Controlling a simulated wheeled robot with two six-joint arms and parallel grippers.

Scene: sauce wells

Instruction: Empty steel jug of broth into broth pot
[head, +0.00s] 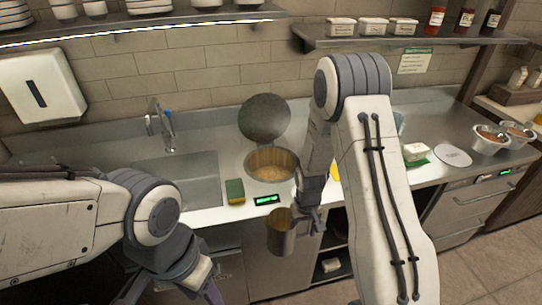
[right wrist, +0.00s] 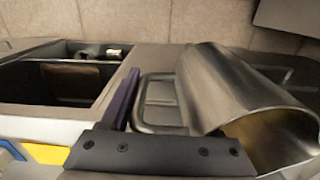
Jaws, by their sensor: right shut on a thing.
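The steel jug (head: 282,236) hangs in front of the counter edge, nearly upright, with a brownish inside at its mouth. My right gripper (head: 308,212) is shut on its handle. In the right wrist view the jug (right wrist: 232,88) lies beside the finger, its wire handle (right wrist: 150,100) at the jaws; how full it is cannot be told. The broth pot (head: 270,172) is set in the counter behind and above the jug, with tan contents and its round lid (head: 264,118) raised behind it. My left gripper (head: 207,284) is low at the bottom, partly hidden.
A green-yellow sponge (head: 235,191) and a lit green display (head: 267,199) are near the pot. A sink (head: 185,182) is to the left. A white block on a green base (head: 415,153), a white disc (head: 453,155) and metal wells (head: 489,140) are to the right.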

